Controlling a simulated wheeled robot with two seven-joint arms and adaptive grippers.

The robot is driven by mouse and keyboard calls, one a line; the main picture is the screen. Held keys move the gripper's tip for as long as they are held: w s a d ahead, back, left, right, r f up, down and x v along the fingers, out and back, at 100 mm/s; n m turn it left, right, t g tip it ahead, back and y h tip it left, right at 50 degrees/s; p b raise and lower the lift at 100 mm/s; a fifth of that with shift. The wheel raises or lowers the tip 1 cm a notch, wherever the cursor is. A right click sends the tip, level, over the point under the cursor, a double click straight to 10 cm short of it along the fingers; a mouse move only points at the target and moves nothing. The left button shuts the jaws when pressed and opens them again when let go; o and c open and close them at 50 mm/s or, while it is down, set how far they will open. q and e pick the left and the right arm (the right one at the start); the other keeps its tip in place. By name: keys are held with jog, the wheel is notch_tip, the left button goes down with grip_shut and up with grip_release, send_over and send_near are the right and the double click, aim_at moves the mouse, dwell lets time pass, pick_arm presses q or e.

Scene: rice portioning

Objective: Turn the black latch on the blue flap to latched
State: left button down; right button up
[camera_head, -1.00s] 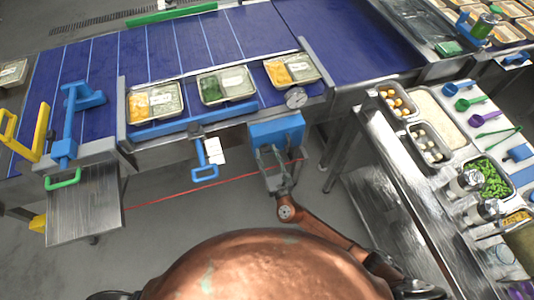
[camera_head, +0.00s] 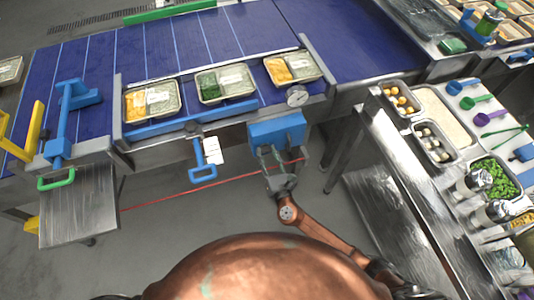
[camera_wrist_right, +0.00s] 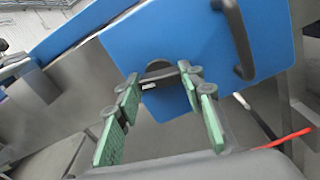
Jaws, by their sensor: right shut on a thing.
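The blue flap (camera_head: 277,130) hangs at the front of the conveyor frame, right of the middle in the head view. It fills the upper part of the right wrist view (camera_wrist_right: 195,45). The black latch (camera_wrist_right: 158,69) is at the flap's lower edge, between my right fingertips; their pads cover part of it, and its turned position is hard to tell. My right gripper (camera_head: 270,151) is shut on the latch, its green-padded fingers on either side in the wrist view (camera_wrist_right: 163,77). A black bar handle (camera_wrist_right: 238,42) is on the flap. My left gripper is not in view.
Several food trays (camera_head: 222,83) stand on the blue conveyor (camera_head: 180,50). A round gauge (camera_head: 297,96) and a blue handle with a white tag (camera_head: 204,173) are near the flap. A steel table (camera_head: 408,170) with food pans is at the right. Grey floor (camera_head: 190,240) is open below.

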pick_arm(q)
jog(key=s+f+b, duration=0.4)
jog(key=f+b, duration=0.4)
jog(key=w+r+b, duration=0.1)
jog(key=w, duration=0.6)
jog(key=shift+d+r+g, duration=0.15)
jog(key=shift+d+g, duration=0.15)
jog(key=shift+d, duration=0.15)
pick_arm(e)
jog(key=shift+m, duration=7.8)
jog(key=o, duration=1.2)
jog(key=shift+c, duration=0.2)
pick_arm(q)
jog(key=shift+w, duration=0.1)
pick_arm(e)
jog(key=v, duration=1.2)
